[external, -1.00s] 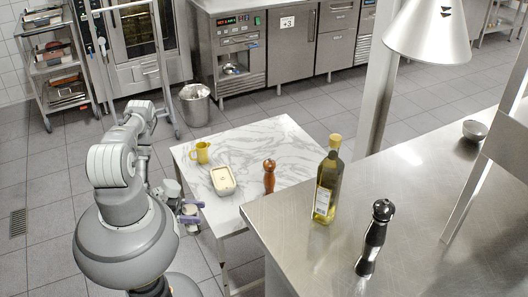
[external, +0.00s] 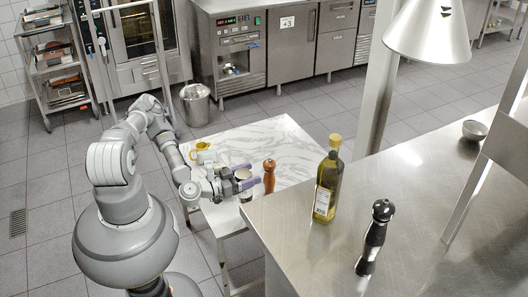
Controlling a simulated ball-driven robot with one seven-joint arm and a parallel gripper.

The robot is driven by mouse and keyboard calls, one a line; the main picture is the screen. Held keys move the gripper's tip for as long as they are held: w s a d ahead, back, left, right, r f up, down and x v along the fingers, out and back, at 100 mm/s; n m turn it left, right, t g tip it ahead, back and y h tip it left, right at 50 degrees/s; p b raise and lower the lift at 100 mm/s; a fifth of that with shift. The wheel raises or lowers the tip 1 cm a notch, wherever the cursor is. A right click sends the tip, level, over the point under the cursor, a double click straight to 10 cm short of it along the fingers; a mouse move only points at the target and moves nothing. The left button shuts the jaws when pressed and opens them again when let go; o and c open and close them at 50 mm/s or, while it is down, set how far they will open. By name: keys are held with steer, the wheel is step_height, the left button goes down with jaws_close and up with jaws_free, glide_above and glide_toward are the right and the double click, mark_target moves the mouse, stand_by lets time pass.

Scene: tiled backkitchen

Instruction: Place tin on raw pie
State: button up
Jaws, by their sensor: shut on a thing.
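My gripper (external: 244,176), with purple fingertips, is over the right part of the marble-topped table. It is shut on a small, pale, round tin (external: 243,174), whose top shows between the fingers. The tin looks roughly upright. The pie in its oblong dish is almost wholly hidden behind my arm and gripper. I cannot tell whether the tin touches the pie or is above or beside it.
The white marble table (external: 284,143) is bare at its back. A yellow jug (external: 202,147) stands at its left, partly behind my arm. A brown pepper mill (external: 269,176) stands close right of my gripper. An oil bottle (external: 327,185) and black mill (external: 374,236) stand on the steel counter (external: 420,220).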

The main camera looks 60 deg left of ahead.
steer(key=s+a+f+n+g+y+p, duration=0.15)
steer(key=s+a+f+y, duration=0.3)
steer(key=a, duration=0.55)
steer(key=s+a+f+n+y, duration=0.3)
steer(key=s+a+f, duration=0.25)
steer(key=a, duration=0.45)
steer(key=w+a+f+b, duration=0.4)
steer(key=w+a+b, duration=0.3)
steer(key=w, duration=0.5)
steer(key=shift+w+a, duration=0.25)
steer(key=shift+a, duration=0.85)
steer(key=shift+f, duration=0.2)
steer(key=o, duration=1.3)
